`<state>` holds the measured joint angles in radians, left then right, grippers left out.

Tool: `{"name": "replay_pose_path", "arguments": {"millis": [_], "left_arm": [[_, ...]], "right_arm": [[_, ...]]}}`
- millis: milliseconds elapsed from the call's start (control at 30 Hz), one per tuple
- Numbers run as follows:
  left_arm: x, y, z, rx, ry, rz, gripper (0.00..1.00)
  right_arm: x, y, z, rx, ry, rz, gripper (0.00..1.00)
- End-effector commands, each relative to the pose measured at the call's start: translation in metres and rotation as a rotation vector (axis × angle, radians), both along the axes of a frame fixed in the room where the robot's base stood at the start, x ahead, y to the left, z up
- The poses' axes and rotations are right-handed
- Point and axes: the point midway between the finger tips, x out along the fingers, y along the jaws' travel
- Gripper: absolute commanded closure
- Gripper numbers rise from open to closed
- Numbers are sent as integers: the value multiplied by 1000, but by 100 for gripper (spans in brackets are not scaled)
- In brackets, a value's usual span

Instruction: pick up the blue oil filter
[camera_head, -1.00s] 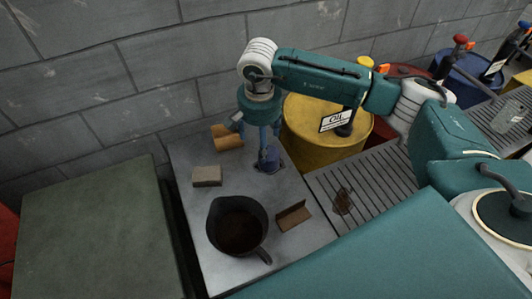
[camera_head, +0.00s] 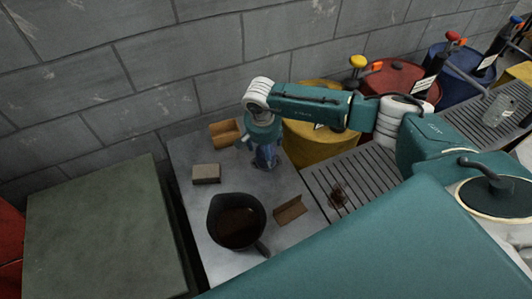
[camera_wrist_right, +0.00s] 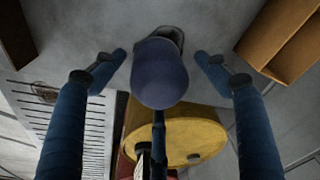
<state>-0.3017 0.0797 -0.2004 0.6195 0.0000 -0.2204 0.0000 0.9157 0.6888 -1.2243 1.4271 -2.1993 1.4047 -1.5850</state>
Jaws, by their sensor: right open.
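The blue oil filter (camera_wrist_right: 160,75) shows in the right wrist view as a dark blue rounded cylinder between my fingers. In the head view it is mostly hidden behind my right gripper (camera_head: 265,160), which points down at the back right of the grey metal worktop (camera_head: 203,225). In the wrist view my right gripper (camera_wrist_right: 160,64) is open, with one finger on each side of the filter and a visible gap to both. My left gripper is not in view.
A yellow drum (camera_head: 308,149) stands close behind on the right, beside a slatted grate (camera_head: 355,180). A brick wall is behind.

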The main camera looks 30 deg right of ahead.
Motion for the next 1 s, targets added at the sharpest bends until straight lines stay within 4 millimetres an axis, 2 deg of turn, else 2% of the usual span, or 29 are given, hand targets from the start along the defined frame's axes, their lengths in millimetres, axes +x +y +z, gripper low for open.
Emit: {"name": "replay_pose_path", "arguments": {"millis": [167, 400, 467, 767, 867, 1000], "left_arm": [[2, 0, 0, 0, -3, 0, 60], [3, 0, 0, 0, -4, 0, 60], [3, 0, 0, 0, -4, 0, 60], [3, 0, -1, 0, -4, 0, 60], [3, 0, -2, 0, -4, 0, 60], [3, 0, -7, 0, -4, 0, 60]], "right_arm": [[0, 0, -1, 0, 0, 0, 26], [0, 0, 0, 1, 1, 0, 74], [0, 0, 0, 0, 0, 0, 85], [1, 0, 3, 1, -2, -1, 85], [1, 0, 8, 1, -2, -1, 85], [2, 0, 25, 0, -5, 0, 85]]}}
